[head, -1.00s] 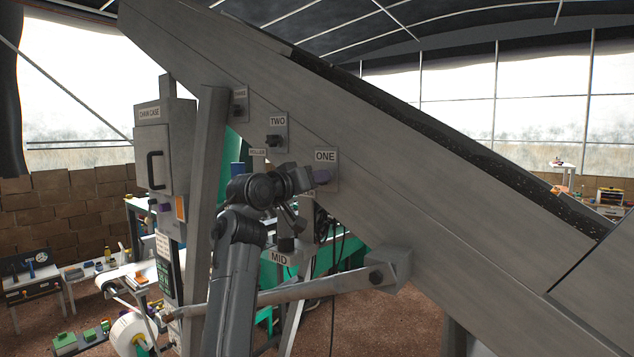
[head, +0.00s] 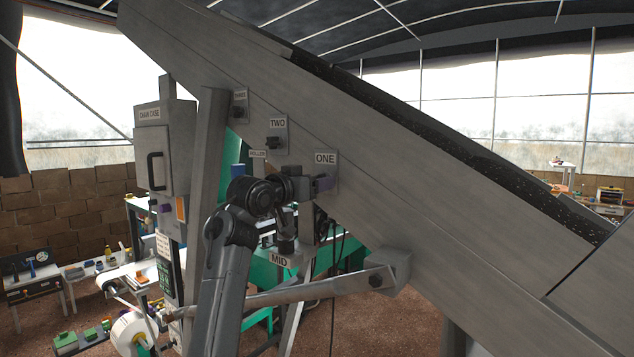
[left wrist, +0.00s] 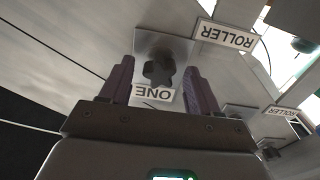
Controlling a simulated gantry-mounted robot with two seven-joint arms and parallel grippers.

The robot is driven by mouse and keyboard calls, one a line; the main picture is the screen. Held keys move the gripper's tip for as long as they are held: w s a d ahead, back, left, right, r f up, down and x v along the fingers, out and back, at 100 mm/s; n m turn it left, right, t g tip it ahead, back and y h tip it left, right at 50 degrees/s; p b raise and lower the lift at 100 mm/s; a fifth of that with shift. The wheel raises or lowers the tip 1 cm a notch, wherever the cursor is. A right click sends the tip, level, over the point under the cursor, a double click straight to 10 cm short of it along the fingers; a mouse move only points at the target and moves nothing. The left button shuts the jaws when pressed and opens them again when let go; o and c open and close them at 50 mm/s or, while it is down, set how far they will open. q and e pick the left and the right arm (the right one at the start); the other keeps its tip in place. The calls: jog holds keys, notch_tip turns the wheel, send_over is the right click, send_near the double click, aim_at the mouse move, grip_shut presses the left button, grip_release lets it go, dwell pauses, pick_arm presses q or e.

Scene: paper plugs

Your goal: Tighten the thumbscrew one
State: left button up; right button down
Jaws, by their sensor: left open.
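Thumbscrew one is a dark knob (left wrist: 158,70) on a pale plate beside the ONE label, which appears upside down in the left wrist view (left wrist: 153,95). The same label (head: 325,158) is upright in the head view, on the side of the sloping conveyor. My left gripper (left wrist: 159,68) is open, its two purple fingers on either side of the knob, with a gap visible at each side. I cannot tell how deep the fingers reach along it. In the head view my left gripper (head: 323,183) is at the plate below the label and hides the knob. My right gripper is not in view.
The conveyor's side wall (head: 430,190) slopes down to the right. Knobs under TWO (head: 274,143) and THREE (head: 239,111) are up and left. A ROLLER label (left wrist: 227,35) is close to the plate. A MID knob (head: 286,246) and a grey strut (head: 300,294) lie below.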

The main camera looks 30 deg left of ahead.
pick_arm(q)
jog(key=shift+s, duration=0.1)
jog(key=shift+s+a+b, duration=0.1)
jog(key=shift+s+b, duration=1.75)
jog(key=shift+s, duration=0.05)
jog(key=shift+n, duration=6.1)
